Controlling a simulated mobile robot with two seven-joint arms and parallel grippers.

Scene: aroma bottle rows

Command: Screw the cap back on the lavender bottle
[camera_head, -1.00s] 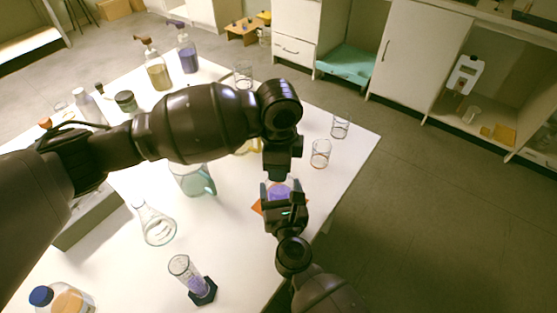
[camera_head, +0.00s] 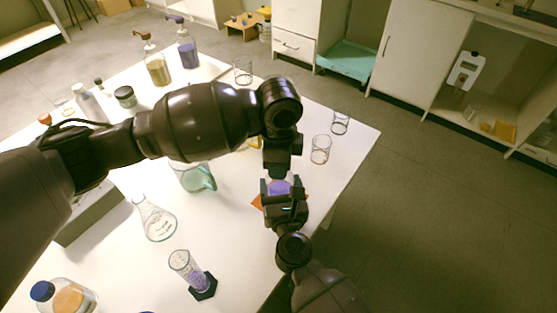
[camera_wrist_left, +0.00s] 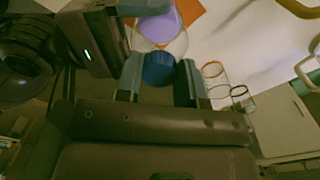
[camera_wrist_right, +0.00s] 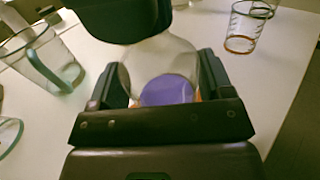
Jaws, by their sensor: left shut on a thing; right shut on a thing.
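The lavender bottle, clear with a purple patch (camera_wrist_right: 167,91), stands upright between the fingers of my right gripper (camera_wrist_right: 160,88). Its purple also shows in the head view (camera_head: 279,187). My right gripper is shut on the bottle's body. A blue cap (camera_wrist_left: 159,68) is between the fingertips of my left gripper (camera_wrist_left: 160,80), which is shut on it above the bottle. In the left wrist view the cap lines up with the bottle's top. I cannot tell whether cap and neck touch, as the grippers hide the neck in the head view.
An orange mat (camera_head: 257,201) lies by the bottle. Glass beakers (camera_head: 320,149) stand to its right near the table edge. A teal-handled jug (camera_head: 190,177), a flask (camera_head: 155,222) and a measuring cylinder (camera_head: 187,268) stand left. A blue-capped bottle (camera_head: 62,297) is at the front left.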

